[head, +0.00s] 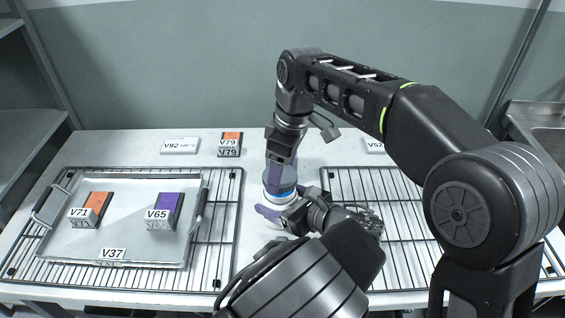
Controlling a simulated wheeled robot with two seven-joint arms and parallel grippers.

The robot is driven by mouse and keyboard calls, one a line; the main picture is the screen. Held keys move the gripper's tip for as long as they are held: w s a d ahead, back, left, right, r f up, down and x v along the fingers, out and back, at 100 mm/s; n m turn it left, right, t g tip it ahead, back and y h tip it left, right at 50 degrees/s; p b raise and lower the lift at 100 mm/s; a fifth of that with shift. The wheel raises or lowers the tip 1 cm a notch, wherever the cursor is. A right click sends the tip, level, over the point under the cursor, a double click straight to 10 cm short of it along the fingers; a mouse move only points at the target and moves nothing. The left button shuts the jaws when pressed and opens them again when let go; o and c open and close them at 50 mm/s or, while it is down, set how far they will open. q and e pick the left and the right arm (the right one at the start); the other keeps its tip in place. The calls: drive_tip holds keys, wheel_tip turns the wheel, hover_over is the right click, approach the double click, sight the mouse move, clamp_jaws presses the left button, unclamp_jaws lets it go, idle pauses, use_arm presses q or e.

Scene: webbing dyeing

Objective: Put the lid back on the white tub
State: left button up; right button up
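The white tub (279,197), with a blue band, stands upright on the bare table strip between the two racks. A grey-blue, disc-like piece (280,178) shows at its top; it looks like the lid, but I cannot tell whether it is seated or held just above. My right gripper (281,166) points down from above, its purple fingers at this piece. My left gripper (277,207) is low at the tub's front and right side, with one purple finger showing in front of the tub's base. My arm links hide the finger contacts.
A metal tray (130,247) labelled V37 sits on the left wire rack (231,215), holding V71 (98,200) and V65 (172,201) blocks. V92 (180,146), V79 (230,143) and V52 (374,146) pieces lie behind. The right wire rack (398,215) looks empty where visible.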

sight(280, 202)
drive_tip(key=shift+f, duration=0.15)
idle(0.7)
drive_tip(key=shift+f, duration=0.85)
use_arm(q)
clamp_jaws()
use_arm(e)
drive_tip(key=shift+f, duration=0.55)
drive_tip(key=m, duration=0.5)
drive_tip(key=shift+s+a+h, duration=0.1)
drive_tip(key=shift+a+h, duration=0.05)
drive_tip(key=shift+h, duration=0.15)
drive_tip(key=m, duration=0.3)
drive_tip(key=m+t, duration=0.1)
drive_tip(key=m, duration=0.3)
drive_tip(key=shift+a+h, duration=0.1)
drive_tip(key=shift+h, duration=0.3)
drive_tip(key=m, duration=0.4)
drive_tip(key=shift+a+m+h, duration=0.1)
drive_tip(key=shift+m+h, duration=0.3)
drive_tip(key=m, duration=0.7)
drive_tip(key=shift+g+h, duration=0.3)
drive_tip(key=shift+h, duration=0.1)
